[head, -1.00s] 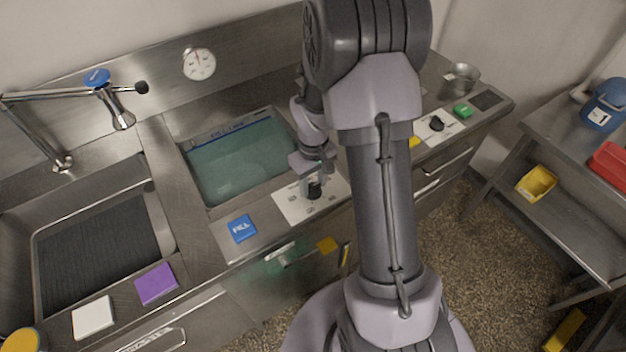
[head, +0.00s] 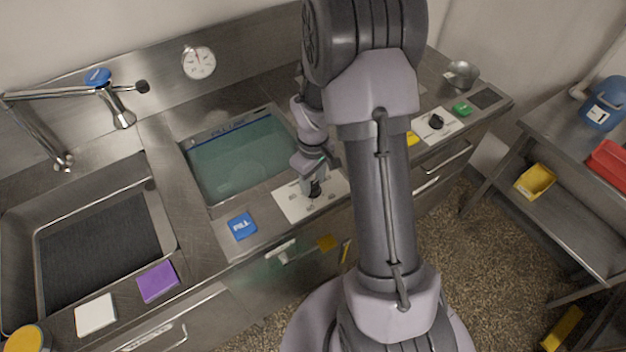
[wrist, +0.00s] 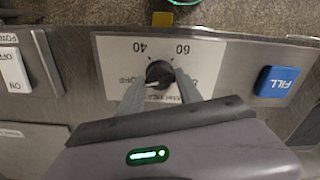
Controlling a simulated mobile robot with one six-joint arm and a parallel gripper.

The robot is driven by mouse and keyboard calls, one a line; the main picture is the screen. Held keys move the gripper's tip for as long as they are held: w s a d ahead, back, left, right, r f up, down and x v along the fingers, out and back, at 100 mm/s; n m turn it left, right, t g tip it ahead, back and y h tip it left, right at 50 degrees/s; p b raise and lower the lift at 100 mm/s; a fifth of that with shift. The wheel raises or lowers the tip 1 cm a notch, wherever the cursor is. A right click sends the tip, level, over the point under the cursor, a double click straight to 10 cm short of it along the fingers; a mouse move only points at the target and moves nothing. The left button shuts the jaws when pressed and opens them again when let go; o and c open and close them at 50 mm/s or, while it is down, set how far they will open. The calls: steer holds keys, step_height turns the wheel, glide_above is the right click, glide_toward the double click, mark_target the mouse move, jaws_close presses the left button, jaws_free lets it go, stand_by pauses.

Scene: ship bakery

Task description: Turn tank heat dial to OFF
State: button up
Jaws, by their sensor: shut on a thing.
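The tank heat dial (wrist: 159,72) is a black round knob on a white plate (wrist: 112,52) with 40, 60, 80 and OFF markings. My gripper (wrist: 160,82) is shut on the dial, one finger on each side. The dial's white pointer line is toward the OFF label (wrist: 130,80), on the left in the wrist view; a finger partly covers that area, so exact alignment is hard to tell. In the head view the dial (head: 315,190) sits under my gripper (head: 314,182), on its white plate (head: 291,207) in front of the water tank.
A blue FILL button (head: 242,226) lies left of the plate. The water-filled tank (head: 240,160) is behind it. A second black dial (head: 436,121) and a green button (head: 462,109) are farther right. A white power switch (wrist: 14,72) shows in the wrist view.

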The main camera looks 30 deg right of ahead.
mark_target(313, 184)
steer(key=o, duration=1.4)
step_height(313, 184, up, 17)
steer(key=p, duration=0.4)
steer(key=shift+r+p, duration=0.2)
steer(key=shift+p, duration=0.2)
